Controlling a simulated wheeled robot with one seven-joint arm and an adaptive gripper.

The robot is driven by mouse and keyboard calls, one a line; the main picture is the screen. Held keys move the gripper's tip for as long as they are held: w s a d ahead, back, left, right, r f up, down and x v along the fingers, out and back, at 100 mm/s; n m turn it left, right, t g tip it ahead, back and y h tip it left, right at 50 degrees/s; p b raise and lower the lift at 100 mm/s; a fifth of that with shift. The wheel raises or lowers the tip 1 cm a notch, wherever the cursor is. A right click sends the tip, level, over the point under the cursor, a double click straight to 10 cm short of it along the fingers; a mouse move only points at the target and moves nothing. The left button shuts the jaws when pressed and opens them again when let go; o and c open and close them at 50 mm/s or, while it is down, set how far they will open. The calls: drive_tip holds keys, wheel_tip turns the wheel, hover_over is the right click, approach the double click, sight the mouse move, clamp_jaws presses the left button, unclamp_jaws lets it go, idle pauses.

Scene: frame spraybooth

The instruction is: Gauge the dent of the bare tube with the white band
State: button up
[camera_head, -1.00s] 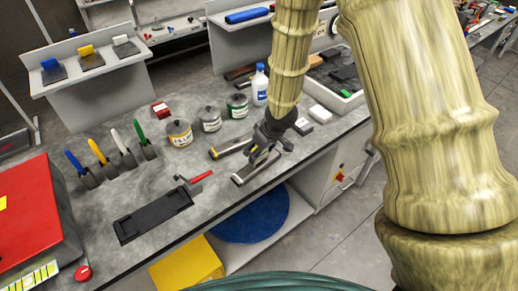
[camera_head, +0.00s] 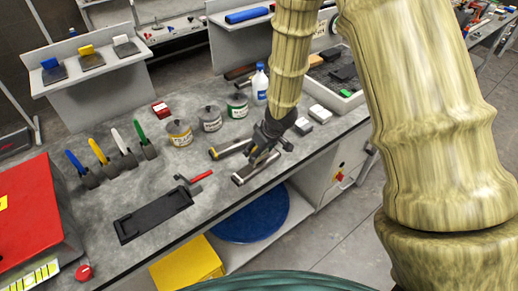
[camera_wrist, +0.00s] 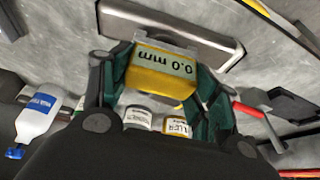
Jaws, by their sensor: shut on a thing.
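A bare metal tube (camera_head: 257,168) lies on the grey bench near its front edge; it also shows across the top of the wrist view (camera_wrist: 215,45). A pale mark is at its left end, too small to be sure it is a white band. A second tube (camera_head: 232,148) with a yellow end lies just behind it. My gripper (camera_wrist: 160,85) is shut on a yellow gauge (camera_wrist: 158,82) whose display reads 0.0 mm, upside down in the wrist view. The gauge is at the near tube; I cannot tell whether it touches. The dent is not visible.
A red-handled tool (camera_head: 195,178) and a black tray (camera_head: 153,215) lie to the left. Several cans, including a green-banded one (camera_head: 237,106), and a white-and-blue bottle (camera_head: 260,84) stand behind. White blocks (camera_head: 320,113) lie to the right.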

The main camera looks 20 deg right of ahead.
drive_tip(key=shift+f+b, duration=0.3)
drive_tip(key=shift+f, duration=0.2)
drive_tip(key=o, duration=1.3)
drive_tip(key=shift+r, duration=0.1)
drive_tip(key=v, duration=1.1)
drive_tip(key=shift+s+d+r, duration=0.15)
drive_tip(key=shift+s+r, duration=0.05)
drive_tip(key=shift+r, duration=0.15)
drive_tip(key=s+f+m+g+b, duration=0.1)
drive_tip(key=s+f+b, duration=0.1)
drive_tip(key=s+f, duration=0.7)
drive_tip(key=s+a+f+m+g+b, duration=0.15)
drive_tip(key=s+f, duration=0.45)
drive_tip(key=f, duration=0.7)
drive_tip(key=s+f+m+g+b, duration=0.1)
drive_tip(key=s+f+m, duration=0.1)
drive_tip(key=s+f, duration=0.7)
drive_tip(key=s+d+f+h+b, duration=0.1)
drive_tip(key=s+d+f, duration=0.2)
drive_tip(key=s+f, duration=0.5)
drive_tip(key=shift+f+m+h+b, duration=0.2)
drive_tip(key=shift+m+h+b, duration=0.2)
drive_tip(key=shift+m, duration=0.05)
drive_tip(key=shift+s+g, duration=0.1)
drive_tip(key=shift+g, duration=0.15)
